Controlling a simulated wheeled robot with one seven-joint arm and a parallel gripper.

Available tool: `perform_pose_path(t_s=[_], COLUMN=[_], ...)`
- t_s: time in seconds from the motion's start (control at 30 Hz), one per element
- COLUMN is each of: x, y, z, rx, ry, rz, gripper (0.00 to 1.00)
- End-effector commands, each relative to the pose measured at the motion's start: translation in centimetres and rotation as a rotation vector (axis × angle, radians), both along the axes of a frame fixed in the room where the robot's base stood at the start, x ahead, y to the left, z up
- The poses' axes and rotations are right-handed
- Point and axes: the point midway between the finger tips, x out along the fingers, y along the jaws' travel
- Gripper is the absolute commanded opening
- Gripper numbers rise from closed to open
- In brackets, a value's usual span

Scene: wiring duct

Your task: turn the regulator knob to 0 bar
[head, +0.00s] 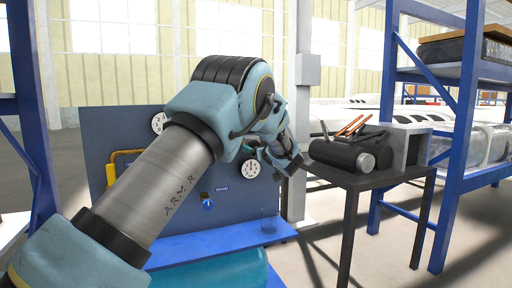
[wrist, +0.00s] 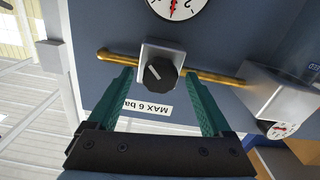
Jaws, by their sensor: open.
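The black regulator knob (wrist: 160,74) sits on a silver block in the wrist view. Its pale pointer line points to the upper left of the picture. My gripper (wrist: 158,78) is open, with one green finger on each side of the knob; I cannot tell how far the fingertips are from it in depth. A white gauge (wrist: 178,7) with a red needle is partly cut off at the top edge; its reading is unclear. A "MAX 6 bar" label (wrist: 148,110) appears upside down. In the head view my arm hides the knob.
A brass pipe (wrist: 215,77) runs past the block to a grey box (wrist: 277,92) at right. In the head view the blue panel (head: 240,218) carries gauges (head: 250,169) and a blue knob (head: 207,203). A dark table (head: 372,178) with tools stands at right.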

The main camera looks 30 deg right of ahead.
Motion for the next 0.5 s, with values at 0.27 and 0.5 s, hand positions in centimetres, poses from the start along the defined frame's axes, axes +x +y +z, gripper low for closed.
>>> perform_pose_path(t_s=[0.27, 0.5], x=[0.25, 0.24], y=[-0.04, -0.04], z=[-0.03, -0.03], rx=[0.0, 0.0], ry=[0.001, 0.001], rz=[-0.001, -0.001], gripper=[0.84, 0.61])
